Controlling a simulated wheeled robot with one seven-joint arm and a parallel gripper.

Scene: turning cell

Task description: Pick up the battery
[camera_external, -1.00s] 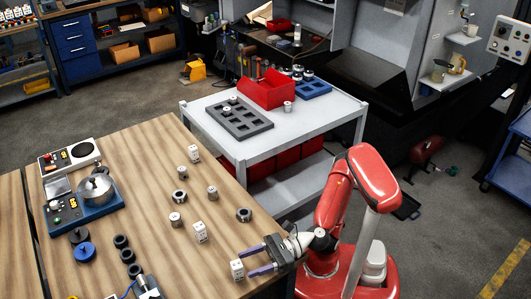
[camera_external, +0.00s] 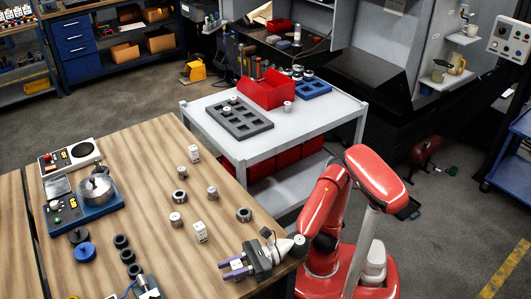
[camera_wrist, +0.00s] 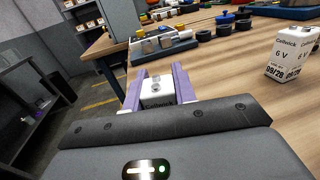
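A white block battery (camera_wrist: 157,92) marked "Cellwick", with terminals on top, sits between the two purple fingers of my gripper (camera_wrist: 158,86) in the wrist view. The fingers lie close along both its sides, and my gripper looks shut on it. In the external view my gripper (camera_external: 236,268) is low over the table's near right edge, with the battery mostly hidden between the fingers. I cannot tell whether the battery touches the table. A second white battery (camera_wrist: 290,54), marked "6 V", stands upright to the right; it also shows in the external view (camera_external: 200,232).
The wooden table (camera_external: 150,190) holds several small cylindrical parts, black rings and another white block (camera_external: 194,153). Behind is a white cart (camera_external: 300,130) with a grey tray (camera_external: 239,121) and a red bin (camera_external: 268,90).

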